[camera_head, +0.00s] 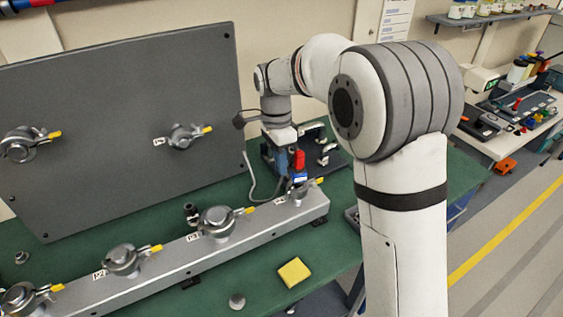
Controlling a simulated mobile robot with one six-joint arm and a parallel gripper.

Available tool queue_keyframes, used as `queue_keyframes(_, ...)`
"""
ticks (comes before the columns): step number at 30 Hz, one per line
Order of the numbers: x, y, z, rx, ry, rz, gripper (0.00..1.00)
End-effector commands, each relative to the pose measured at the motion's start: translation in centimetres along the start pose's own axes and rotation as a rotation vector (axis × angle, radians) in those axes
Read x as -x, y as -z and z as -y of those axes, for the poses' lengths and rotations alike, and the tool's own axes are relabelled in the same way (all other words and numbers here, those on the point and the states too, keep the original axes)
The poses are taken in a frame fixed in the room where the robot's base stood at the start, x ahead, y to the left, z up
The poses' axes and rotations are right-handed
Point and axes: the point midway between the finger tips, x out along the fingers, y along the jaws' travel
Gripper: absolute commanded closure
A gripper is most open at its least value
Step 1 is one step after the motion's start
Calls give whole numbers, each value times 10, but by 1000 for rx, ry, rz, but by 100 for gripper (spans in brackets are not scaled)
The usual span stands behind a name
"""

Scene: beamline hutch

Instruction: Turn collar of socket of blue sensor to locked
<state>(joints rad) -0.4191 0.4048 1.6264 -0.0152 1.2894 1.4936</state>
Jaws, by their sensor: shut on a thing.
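A red piece (299,160) stands just above the blue part. A grey cable (253,182) curves down beside the gripper on the left.
A rail (170,264) with several clamped ports and yellow handles runs along the bench front. A dark upright panel (110,120) stands behind it. A dark fixture with pale brackets (332,150) is right of the gripper. A yellow block (294,272) lies on the bench (335,255).

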Motion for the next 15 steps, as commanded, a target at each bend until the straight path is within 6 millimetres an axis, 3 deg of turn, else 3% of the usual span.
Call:
queue_keyframes(9, 1, 0, 0, -1, 2, 0, 100)
queue_keyframes(10, 1, 0, 0, -1, 2, 0, 91)
queue_keyframes(15, 0, 0, 0, -1, 1, 0, 77)
